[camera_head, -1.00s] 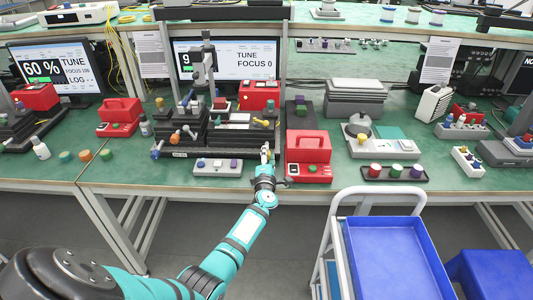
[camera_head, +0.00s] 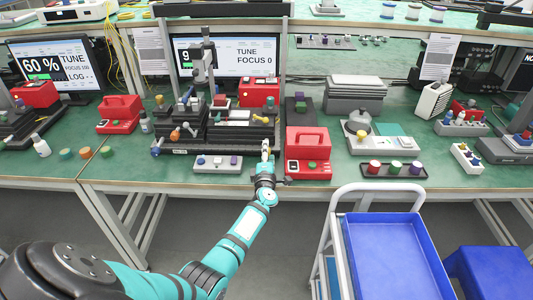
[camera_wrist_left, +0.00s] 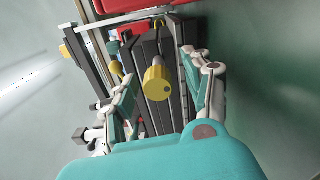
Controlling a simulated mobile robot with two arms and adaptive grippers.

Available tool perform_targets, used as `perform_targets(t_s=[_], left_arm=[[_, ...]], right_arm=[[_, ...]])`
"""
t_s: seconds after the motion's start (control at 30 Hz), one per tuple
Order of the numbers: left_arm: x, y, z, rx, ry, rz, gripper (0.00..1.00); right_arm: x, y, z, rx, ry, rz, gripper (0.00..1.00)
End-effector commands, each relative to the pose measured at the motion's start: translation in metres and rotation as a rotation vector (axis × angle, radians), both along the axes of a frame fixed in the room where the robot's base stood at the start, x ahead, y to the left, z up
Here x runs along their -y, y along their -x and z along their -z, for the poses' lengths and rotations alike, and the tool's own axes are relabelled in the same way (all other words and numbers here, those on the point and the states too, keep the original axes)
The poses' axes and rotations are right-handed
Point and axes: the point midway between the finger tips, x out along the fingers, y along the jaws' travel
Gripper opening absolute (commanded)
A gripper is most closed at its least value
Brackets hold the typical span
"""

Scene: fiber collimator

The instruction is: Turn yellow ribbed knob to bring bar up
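A yellow knob (camera_wrist_left: 157,86) sits between the two fingers of my left gripper (camera_wrist_left: 160,95) in the left wrist view. The fingers are open, with a gap on both sides of the knob. Ribs on it are hard to make out. In the head view my left gripper (camera_head: 265,158) is at the front right corner of the black stage assembly (camera_head: 222,135); it largely hides the knob there. The screen (camera_head: 248,50) behind reads "TUNE FOCUS 0" beside a large figure starting with 9, partly hidden by a post. My right gripper is out of view.
A red case (camera_head: 308,152) stands close to the right of my left gripper. A white box with small knobs (camera_head: 218,162) lies to its left. Another yellow part (camera_wrist_left: 115,74) shows behind the knob. A blue-tray cart (camera_head: 388,222) stands in front of the bench.

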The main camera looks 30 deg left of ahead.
Motion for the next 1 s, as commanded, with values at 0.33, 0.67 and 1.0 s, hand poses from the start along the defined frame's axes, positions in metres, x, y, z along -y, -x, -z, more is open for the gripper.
perform_targets(t_s=[0.33, 0.67, 1.0], left_arm=[[0.003, 0.004, -0.001, 0.002, 0.000, 0.001, 0.52], [0.034, 0.054, 0.000, 0.002, 0.005, -0.001, 0.52], [0.060, 0.098, 0.000, 0.000, 0.001, -0.001, 0.52]], right_arm=[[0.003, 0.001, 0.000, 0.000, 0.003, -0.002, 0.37], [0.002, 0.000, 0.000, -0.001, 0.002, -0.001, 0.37], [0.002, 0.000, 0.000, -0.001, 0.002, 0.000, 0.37]])
